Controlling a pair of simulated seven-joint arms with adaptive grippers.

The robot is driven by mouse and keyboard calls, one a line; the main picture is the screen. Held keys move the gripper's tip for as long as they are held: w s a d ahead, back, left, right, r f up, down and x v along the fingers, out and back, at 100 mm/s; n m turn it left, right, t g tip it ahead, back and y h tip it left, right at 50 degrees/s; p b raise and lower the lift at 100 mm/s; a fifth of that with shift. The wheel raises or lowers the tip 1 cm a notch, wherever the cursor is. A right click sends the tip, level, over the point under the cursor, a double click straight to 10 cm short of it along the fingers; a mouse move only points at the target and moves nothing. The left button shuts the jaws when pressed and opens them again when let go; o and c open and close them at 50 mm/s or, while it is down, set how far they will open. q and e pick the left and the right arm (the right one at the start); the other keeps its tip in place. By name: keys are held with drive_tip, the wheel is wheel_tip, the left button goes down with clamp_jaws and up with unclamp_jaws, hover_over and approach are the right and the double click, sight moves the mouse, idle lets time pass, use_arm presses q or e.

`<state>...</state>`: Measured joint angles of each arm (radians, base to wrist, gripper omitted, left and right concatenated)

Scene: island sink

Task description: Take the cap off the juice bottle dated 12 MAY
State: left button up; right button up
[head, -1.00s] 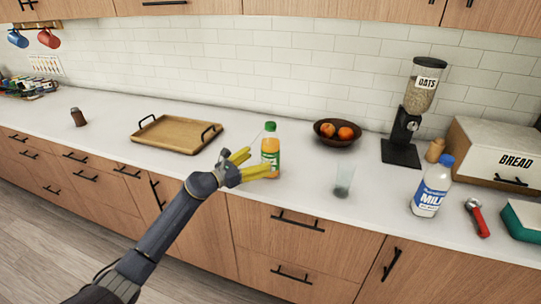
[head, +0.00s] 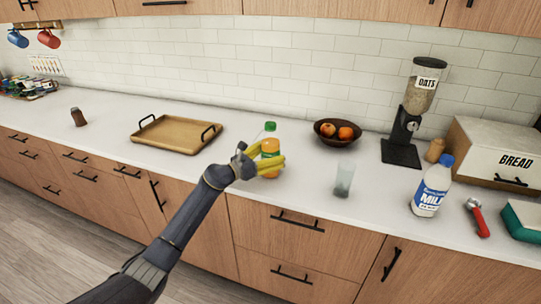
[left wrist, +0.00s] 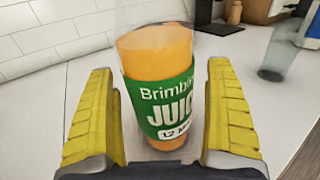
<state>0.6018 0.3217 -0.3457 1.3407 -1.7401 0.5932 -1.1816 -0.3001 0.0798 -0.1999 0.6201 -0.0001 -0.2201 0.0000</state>
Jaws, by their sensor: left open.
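The juice bottle (head: 270,147) stands upright on the counter, with orange juice and a green cap (head: 270,126) on top. In the left wrist view the bottle (left wrist: 157,55) fills the middle. Its green label reads "Brimb…", "JUIC…" and "12 M…", with the rest cut off or hidden. The cap is out of that view. My left gripper (head: 264,166) is open, with its yellow fingers on either side of the bottle at label height. The fingers (left wrist: 158,125) do not appear closed on it. My right gripper is not in view.
A clear glass (head: 344,181) stands right of the bottle. A fruit bowl (head: 325,134) is behind it, and a wooden tray (head: 172,148) is to the left. Farther right are an oats dispenser (head: 405,130), a milk bottle (head: 432,190), a red-handled tool (head: 478,218) and a bread box (head: 500,150).

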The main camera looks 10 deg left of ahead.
use_arm(q)
drive_tip(key=c, duration=1.3)
wheel_tip(320, 180, up, 20)
hover_over(271, 123)
drive_tip(key=shift+s, duration=0.15)
